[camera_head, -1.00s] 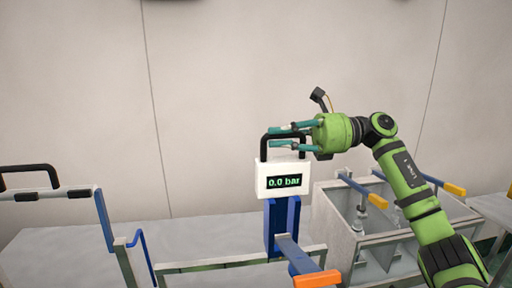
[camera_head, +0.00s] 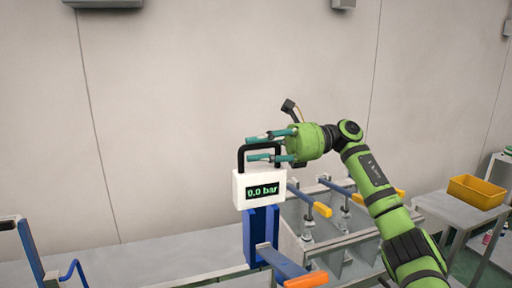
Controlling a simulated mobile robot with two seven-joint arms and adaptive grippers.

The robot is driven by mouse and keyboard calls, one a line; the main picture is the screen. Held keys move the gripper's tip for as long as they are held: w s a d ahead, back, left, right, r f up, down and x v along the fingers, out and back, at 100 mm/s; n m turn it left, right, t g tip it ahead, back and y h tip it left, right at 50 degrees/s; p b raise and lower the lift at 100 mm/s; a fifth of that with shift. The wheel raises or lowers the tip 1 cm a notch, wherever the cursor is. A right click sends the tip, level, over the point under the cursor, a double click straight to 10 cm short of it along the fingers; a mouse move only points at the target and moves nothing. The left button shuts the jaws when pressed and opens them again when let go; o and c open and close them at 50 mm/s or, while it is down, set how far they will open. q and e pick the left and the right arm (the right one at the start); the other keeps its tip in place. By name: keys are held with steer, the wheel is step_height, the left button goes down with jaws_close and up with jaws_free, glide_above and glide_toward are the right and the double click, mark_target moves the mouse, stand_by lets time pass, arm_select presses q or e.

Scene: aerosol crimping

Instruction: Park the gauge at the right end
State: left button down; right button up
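The gauge (camera_head: 259,189) is a white box with a green "0.0 bar" display and a black loop handle (camera_head: 242,153) on top. It stands upright over a blue two-pronged post (camera_head: 261,236); whether it is fixed to the post is hard to tell. My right gripper (camera_head: 250,148) reaches in from the right, with one teal finger above and one below the handle's top bar. It appears closed around that bar. A blue lever with an orange tip (camera_head: 306,280) extends from beside the post. My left gripper does not show.
Behind and right of the gauge is a grey open bin (camera_head: 342,246) with orange-tipped levers (camera_head: 322,210) across it. Further right, a yellow tray (camera_head: 478,191) sits on a small table (camera_head: 447,208). A blue frame (camera_head: 31,251) stands far left; the bench (camera_head: 180,257) between is bare.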

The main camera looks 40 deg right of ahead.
steer(key=v, duration=1.2)
steer(key=shift+d, duration=0.25)
steer(key=shift+r, duration=0.1)
stand_by(0.4)
